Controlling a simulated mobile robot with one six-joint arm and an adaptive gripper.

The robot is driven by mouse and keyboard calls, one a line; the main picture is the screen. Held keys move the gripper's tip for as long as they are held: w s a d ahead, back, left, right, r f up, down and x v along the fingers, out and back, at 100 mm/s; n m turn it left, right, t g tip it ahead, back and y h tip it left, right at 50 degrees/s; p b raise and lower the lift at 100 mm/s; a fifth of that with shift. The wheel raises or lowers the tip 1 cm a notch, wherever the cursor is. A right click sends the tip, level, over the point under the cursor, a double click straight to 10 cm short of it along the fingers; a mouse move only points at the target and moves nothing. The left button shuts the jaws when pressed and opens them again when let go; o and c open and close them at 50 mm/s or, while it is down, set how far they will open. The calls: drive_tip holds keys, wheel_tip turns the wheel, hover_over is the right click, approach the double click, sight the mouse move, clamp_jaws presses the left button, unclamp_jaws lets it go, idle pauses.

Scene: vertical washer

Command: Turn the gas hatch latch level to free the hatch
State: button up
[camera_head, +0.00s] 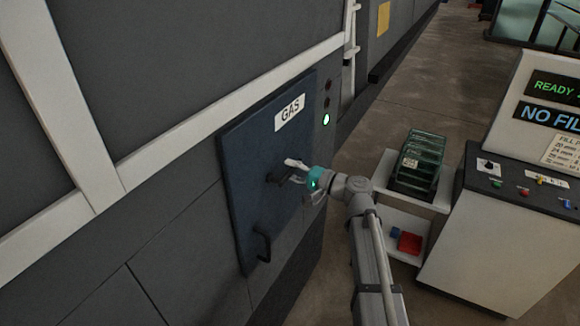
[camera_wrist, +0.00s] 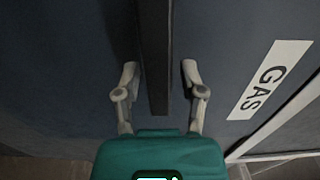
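The dark blue gas hatch (camera_head: 245,150) is set in the grey machine wall and lies flat against it. It bears a white GAS label (camera_head: 290,112), which also shows in the wrist view (camera_wrist: 268,82). The latch (camera_head: 278,179) is a dark bar near the hatch's middle, partly hidden by my gripper (camera_head: 294,171). In the wrist view the latch bar (camera_wrist: 154,50) runs up the picture, at an angle to the label. My gripper (camera_wrist: 159,78) is open, with one finger on each side of the bar and a visible gap to both.
A dark pull handle (camera_head: 263,245) sits low on the hatch. A green lamp (camera_head: 326,119) glows beside the hatch, below two dark lamps. A white stand (camera_head: 440,204) with green-framed racks and a control console (camera_head: 448,240) stand to the right.

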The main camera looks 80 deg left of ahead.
idle(0.3)
drive_tip(key=v, duration=1.2)
idle(0.8)
